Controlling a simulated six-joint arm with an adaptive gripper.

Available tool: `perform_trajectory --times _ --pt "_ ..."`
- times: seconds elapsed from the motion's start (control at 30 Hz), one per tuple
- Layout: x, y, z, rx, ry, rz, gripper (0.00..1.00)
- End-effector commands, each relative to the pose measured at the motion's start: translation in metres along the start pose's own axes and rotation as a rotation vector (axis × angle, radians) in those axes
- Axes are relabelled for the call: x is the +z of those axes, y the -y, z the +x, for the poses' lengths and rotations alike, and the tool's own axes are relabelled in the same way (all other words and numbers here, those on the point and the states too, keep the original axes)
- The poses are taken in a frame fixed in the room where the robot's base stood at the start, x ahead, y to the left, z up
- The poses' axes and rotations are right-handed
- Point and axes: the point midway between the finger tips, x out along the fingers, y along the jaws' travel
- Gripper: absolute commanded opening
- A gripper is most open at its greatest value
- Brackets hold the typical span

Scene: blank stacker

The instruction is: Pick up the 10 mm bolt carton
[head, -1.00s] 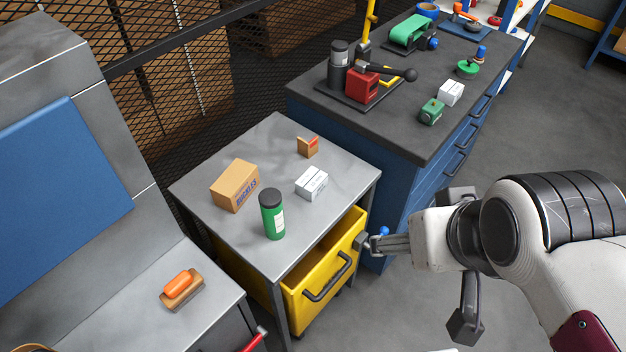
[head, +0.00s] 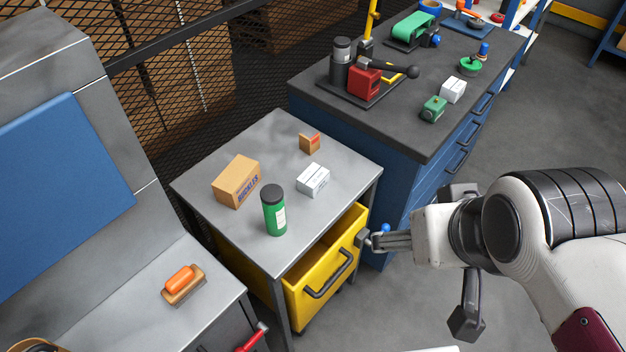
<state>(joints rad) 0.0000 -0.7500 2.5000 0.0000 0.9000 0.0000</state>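No label reading 10 mm bolts is legible, so I cannot tell which box is the carton. A small white carton (head: 313,181) lies on the grey tabletop near its right edge. A brown box marked BUCKLES (head: 236,183) stands to its left, and a small brown box with an orange mark (head: 310,143) stands behind it. Another white carton (head: 453,90) is on the dark bench. My gripper (head: 413,282) is right of the yellow drawer, apart from all these boxes. Its finger pads look spread apart with nothing held between them.
A green canister with a dark lid (head: 274,212) stands at the front of the grey tabletop (head: 230,230). The yellow drawer (head: 318,282) below is partly open. A green box (head: 433,108) and a red press (head: 364,83) are on the dark bench. A brush (head: 182,284) lies at lower left.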

Motion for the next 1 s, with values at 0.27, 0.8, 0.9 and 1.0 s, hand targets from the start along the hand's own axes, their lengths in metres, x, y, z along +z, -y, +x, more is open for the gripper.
perform_trajectory --times 0.27,0.8,0.9,1.0 --pt "0.0 0.0 0.0 0.0 0.0 0.0 0.75" --pt "-0.063 -0.031 0.025 0.1 -0.082 -0.05 0.75" --pt "-0.085 -0.041 0.035 0.13 -0.112 -0.076 0.75" --pt "-0.106 -0.05 0.045 0.154 -0.142 -0.104 0.75"
